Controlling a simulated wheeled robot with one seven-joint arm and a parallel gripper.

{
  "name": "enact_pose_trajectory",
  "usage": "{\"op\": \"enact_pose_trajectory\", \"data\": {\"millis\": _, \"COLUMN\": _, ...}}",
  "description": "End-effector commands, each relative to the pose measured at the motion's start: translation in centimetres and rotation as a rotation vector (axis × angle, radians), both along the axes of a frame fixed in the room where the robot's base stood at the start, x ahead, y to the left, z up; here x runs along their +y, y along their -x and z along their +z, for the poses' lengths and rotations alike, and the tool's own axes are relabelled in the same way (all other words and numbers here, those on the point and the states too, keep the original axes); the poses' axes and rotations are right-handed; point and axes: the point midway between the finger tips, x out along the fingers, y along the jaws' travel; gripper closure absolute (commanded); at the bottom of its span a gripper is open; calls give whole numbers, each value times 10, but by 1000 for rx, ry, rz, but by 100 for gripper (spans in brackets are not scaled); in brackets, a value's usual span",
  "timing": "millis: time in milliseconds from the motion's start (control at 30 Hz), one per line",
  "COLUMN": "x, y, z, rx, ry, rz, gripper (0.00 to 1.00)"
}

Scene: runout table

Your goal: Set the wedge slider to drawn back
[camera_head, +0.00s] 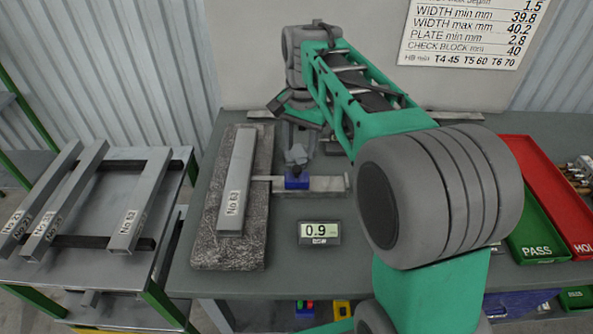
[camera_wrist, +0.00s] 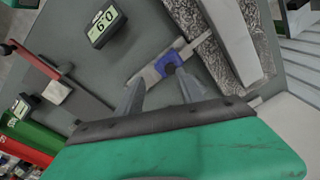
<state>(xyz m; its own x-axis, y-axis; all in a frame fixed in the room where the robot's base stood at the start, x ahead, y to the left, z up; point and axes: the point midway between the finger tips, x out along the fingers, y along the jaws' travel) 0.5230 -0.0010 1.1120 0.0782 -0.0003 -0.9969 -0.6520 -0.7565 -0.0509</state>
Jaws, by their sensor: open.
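The wedge slider is a flat pale metal strip (camera_head: 328,184) with a blue block (camera_head: 297,178) on it. It lies on the table, its left part reaching toward the speckled granite plate (camera_head: 260,215). A grey bar labelled No 63 (camera_head: 237,175) lies on that plate. In the wrist view the blue block (camera_wrist: 168,64) shows ahead of my gripper (camera_wrist: 160,92), whose two fingers are apart and empty. In the head view my gripper (camera_head: 298,155) is just behind and above the block, partly hidden by my arm. I cannot tell whether a finger touches the block.
A rack with several grey bars (camera_head: 130,215) is at left. A green PASS tray (camera_head: 538,235) and a red tray (camera_head: 545,175) are at right. My arm hides the table's middle right.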

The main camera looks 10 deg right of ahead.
Motion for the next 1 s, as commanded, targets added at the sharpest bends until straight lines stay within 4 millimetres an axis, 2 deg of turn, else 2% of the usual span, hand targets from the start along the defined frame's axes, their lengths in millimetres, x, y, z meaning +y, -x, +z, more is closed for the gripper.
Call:
{"op": "enact_pose_trajectory", "data": {"millis": 33, "x": 0, "y": -17, "z": -15, "rx": 31, "ry": -4, "rz": -64, "gripper": 52}}
{"op": "enact_pose_trajectory", "data": {"millis": 100, "x": -1, "y": -31, "z": -23, "rx": 60, "ry": -7, "rz": -138, "gripper": 52}}
{"op": "enact_pose_trajectory", "data": {"millis": 200, "x": -1, "y": -41, "z": -28, "rx": 80, "ry": -8, "rz": -195, "gripper": 52}}
{"op": "enact_pose_trajectory", "data": {"millis": 333, "x": -1, "y": -42, "z": -38, "rx": 86, "ry": -7, "rz": -207, "gripper": 52}}
{"op": "enact_pose_trajectory", "data": {"millis": 600, "x": -1, "y": -42, "z": -87, "rx": 84, "ry": -8, "rz": -205, "gripper": 52}}
{"op": "enact_pose_trajectory", "data": {"millis": 700, "x": -1, "y": -42, "z": -98, "rx": 81, "ry": -8, "rz": -204, "gripper": 52}}
{"op": "enact_pose_trajectory", "data": {"millis": 1000, "x": -1, "y": -42, "z": -104, "rx": 79, "ry": -8, "rz": -203, "gripper": 52}}
